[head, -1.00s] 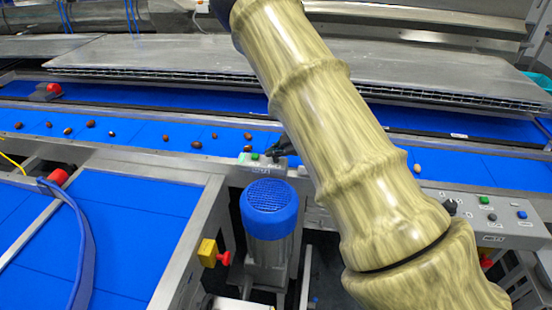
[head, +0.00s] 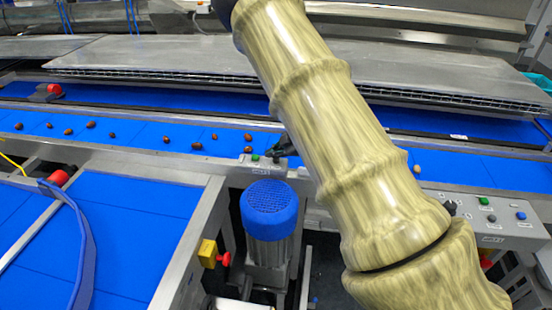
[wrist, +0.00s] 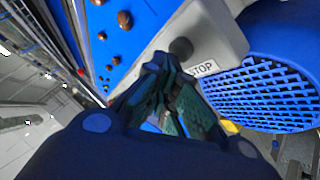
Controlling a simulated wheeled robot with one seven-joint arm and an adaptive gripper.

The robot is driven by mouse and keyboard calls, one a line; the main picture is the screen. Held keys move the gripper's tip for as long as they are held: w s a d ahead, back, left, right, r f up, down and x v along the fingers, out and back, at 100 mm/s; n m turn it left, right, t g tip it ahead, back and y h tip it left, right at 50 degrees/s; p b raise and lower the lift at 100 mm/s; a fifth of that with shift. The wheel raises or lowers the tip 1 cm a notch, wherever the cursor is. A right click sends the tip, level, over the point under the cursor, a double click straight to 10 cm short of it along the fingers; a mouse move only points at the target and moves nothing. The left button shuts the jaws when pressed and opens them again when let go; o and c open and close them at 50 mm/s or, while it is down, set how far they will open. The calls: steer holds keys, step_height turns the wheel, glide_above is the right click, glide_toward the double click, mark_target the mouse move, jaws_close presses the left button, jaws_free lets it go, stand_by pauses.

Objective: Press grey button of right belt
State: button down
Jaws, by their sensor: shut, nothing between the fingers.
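A small grey control panel (head: 246,164) sits on the belt's front rail at the middle of the head view, with a green button (head: 255,157) on it. In the wrist view this panel (wrist: 222,38) carries a dark grey round button (wrist: 181,48) beside a STOP label (wrist: 203,69). My gripper (wrist: 160,62) is shut and empty, its tips close beside that button; I cannot tell whether they touch it. In the head view my gripper (head: 274,152) is a small dark shape over the panel, hiding part of it.
A larger panel (head: 508,232) at right has a green button (head: 484,201), a grey button (head: 491,218) and a blue button (head: 521,215). A blue-capped motor (head: 268,208) stands below the small panel. Several dates (head: 196,146) lie on the blue belt (head: 135,129).

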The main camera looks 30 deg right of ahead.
mark_target(275, 161)
steer(key=shift+r+p, duration=0.3)
steer(key=shift+r, duration=0.25)
steer(key=shift+r+p, duration=1.9)
steer(key=shift+r, duration=0.6)
steer(key=shift+f, duration=0.1)
